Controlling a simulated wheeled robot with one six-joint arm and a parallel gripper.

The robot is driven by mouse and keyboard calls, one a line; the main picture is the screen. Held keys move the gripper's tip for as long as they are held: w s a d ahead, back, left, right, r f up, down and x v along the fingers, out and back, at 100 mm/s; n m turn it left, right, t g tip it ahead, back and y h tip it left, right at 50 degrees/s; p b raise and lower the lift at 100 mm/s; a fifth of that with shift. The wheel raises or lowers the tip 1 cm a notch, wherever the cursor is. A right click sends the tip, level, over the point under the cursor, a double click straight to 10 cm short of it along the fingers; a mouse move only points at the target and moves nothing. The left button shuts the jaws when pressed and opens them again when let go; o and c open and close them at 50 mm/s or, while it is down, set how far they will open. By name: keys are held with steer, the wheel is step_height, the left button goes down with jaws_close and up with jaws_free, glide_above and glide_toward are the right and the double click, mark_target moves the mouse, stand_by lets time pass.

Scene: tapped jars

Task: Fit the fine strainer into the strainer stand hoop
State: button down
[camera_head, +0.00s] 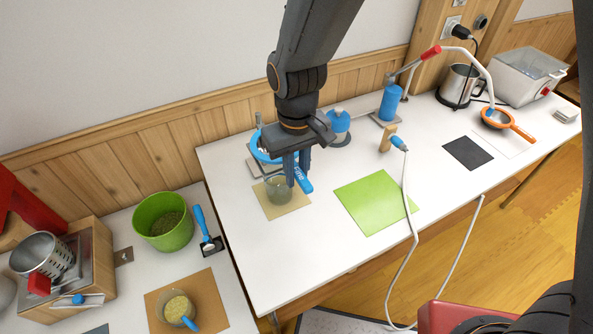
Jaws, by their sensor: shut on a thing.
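My gripper (297,172) is shut on the blue handle of the fine strainer (304,182), which carries white lettering. The strainer's blue rim (262,154) shows to the left of my gripper, above a clear jar (279,190). The strainer stand (259,119) shows as a grey post behind the rim, with part of a grey base below. My gripper and the rim hide much of the stand. I cannot make out its hoop apart from the blue rim, nor whether the strainer rests in it.
The jar stands on a tan mat (296,204). A blue-knobbed tool (339,122) stands close behind on the right. A green mat (372,202) lies bare to the right. An orange-handled strainer (511,125) is farther right. A green pot (162,222) stands on the left counter.

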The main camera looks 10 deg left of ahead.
steer(key=shift+f+b, duration=0.5)
steer(key=shift+f, duration=0.55)
stand_by(0.4)
steer(key=c, duration=1.6)
jaws_free()
steer(key=shift+o, duration=0.2)
steer(key=shift+r+b, duration=0.95)
steer(key=shift+r, duration=2.95)
